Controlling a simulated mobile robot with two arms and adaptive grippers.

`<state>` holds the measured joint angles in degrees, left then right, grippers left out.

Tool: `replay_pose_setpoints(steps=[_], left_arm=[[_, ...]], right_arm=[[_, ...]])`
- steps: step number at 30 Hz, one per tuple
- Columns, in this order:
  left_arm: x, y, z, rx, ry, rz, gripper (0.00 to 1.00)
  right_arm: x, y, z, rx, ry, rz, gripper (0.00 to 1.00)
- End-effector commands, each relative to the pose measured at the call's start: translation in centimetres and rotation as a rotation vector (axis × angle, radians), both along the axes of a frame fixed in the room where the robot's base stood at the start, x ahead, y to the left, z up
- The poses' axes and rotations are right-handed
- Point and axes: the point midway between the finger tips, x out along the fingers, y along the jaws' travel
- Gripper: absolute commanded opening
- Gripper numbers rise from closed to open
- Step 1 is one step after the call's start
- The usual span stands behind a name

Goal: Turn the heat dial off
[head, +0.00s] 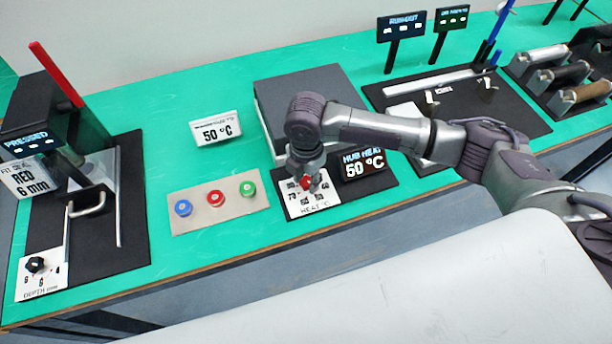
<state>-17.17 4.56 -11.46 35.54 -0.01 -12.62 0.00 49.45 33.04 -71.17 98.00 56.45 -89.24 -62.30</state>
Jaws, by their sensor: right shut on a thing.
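The heat dial (304,183) is a red knob on a white plate (295,208) marked "HEAT °C" with numbers around it. My right gripper (308,179) points down over the plate and is shut on the dial. The fingers hide much of the knob, so its setting cannot be told. A dark display (363,164) just right of the dial reads 50 °C. My left gripper is not in view.
A dark box (300,85) stands behind my right gripper. A depth-dial station (40,268) is at far left.

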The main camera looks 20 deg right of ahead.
Motion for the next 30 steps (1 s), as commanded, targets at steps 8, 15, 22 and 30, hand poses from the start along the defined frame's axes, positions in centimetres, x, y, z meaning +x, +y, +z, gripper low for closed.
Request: replay_pose_setpoints(steps=[8,15,22,30], left_arm=[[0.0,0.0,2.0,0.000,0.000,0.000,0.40],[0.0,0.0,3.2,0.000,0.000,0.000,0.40],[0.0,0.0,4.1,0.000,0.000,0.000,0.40],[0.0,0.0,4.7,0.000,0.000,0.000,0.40]], right_arm=[[-0.1,-0.1,0.4,-0.001,0.000,0.213,0.02],[-0.1,-0.2,0.4,-0.001,0.001,0.441,0.02],[-0.1,-0.3,0.3,-0.001,0.000,0.659,0.02],[-0.1,-0.4,0.2,0.000,-0.001,0.916,0.02]])
